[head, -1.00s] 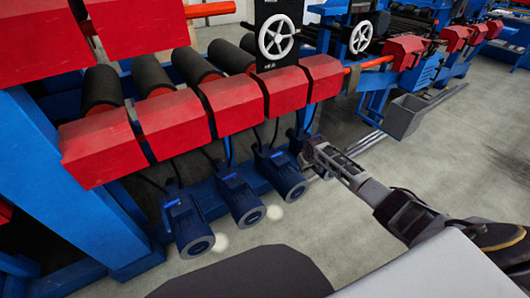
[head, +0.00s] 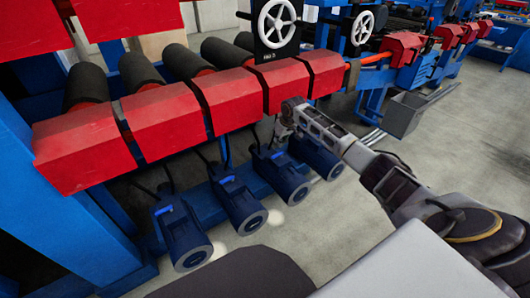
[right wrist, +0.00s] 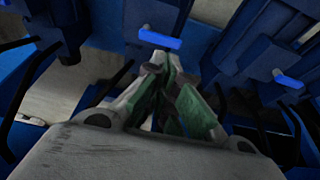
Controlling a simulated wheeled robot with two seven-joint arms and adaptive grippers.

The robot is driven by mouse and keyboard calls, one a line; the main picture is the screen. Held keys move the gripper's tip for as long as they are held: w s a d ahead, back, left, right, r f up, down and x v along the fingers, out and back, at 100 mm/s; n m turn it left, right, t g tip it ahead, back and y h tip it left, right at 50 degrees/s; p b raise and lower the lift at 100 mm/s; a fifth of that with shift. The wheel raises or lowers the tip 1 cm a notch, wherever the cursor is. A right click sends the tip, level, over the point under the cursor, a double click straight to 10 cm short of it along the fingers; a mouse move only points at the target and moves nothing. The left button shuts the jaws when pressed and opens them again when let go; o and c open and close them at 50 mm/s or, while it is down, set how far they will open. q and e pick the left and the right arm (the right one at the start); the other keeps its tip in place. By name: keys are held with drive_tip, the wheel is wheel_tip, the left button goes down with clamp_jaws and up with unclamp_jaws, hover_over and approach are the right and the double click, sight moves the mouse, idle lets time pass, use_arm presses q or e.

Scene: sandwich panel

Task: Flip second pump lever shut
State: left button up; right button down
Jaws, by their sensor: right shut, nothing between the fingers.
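A row of dark blue pumps lies low under the red covers in the head view: a front one (head: 183,235), then one (head: 240,207), another (head: 282,178) and a far one (head: 320,160). Small bright blue levers show on them, such as this lever (head: 227,180). I cannot tell which pump counts as second. My right gripper (head: 284,121) is shut and empty, above the farther pumps. In the right wrist view its fingertips (right wrist: 165,66) sit just below one bright blue lever (right wrist: 160,40); contact is unclear. Another lever (right wrist: 287,81) is to the right. My left gripper is not in view.
Red covers (head: 166,121) with black rollers (head: 140,72) behind them overhang the pumps. A white handwheel (head: 277,24) stands at the back. Dark cables hang near the pumps. Grey floor (head: 440,150) is open to the right; a grey bin (head: 403,113) stands there.

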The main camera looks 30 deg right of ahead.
sight(277, 156)
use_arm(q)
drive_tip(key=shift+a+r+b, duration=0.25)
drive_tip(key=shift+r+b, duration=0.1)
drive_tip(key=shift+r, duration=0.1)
use_arm(e)
drive_tip(key=shift+w+a+r, duration=0.5)
drive_tip(key=shift+w+r, duration=0.15)
drive_tip(key=shift+w, duration=0.05)
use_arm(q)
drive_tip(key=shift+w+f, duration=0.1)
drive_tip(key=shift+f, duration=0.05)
use_arm(e)
drive_tip(key=shift+f, duration=0.15)
